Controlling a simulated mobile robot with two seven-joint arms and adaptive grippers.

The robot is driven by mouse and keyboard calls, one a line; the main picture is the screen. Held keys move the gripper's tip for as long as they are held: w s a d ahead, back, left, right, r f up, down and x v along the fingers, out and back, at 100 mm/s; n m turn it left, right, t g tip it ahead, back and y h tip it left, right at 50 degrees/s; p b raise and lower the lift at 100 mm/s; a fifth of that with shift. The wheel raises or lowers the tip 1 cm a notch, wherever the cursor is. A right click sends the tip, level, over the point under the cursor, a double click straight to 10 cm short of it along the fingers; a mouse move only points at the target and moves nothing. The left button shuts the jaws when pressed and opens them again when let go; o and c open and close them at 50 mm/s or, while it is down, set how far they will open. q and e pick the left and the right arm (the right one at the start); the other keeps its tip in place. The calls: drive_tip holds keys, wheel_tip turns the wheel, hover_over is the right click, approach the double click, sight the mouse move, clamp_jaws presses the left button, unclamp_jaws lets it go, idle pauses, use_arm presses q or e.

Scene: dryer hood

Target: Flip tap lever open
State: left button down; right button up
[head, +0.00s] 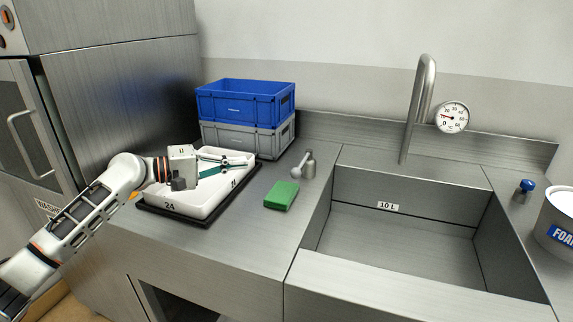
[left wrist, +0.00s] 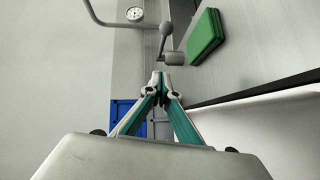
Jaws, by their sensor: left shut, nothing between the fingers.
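The tap lever (head: 302,166) is a small grey metal fitting with a ball-ended handle, on the counter left of the sink. My right gripper is out of view.
A green block (head: 282,195) lies in front of the lever. The white tray (head: 176,208) is under my gripper. A blue crate (head: 246,101) sits on a grey crate (head: 238,139) behind. The sink (head: 390,240), curved pipe (head: 418,100) and gauge (head: 451,117) are to the right.

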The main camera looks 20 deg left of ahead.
use_arm(q)
approach(302, 163)
drive_tip(key=w, duration=0.2)
drive_tip(key=w+a, duration=0.1)
drive_tip(key=w, duration=0.1)
drive_tip(key=shift+a+f, duration=0.1)
drive_tip(key=shift+f, duration=0.1)
drive_tip(key=d, duration=0.3)
drive_tip(key=shift+w+d+f+p, duration=0.15)
drive_tip(key=shift+w+f+p, duration=0.1)
drive_tip(key=shift+p, duration=0.1)
drive_tip(key=shift+d+f, duration=0.25)
drive_tip(key=shift+d, duration=0.35)
drive_tip(key=shift+s, duration=0.1)
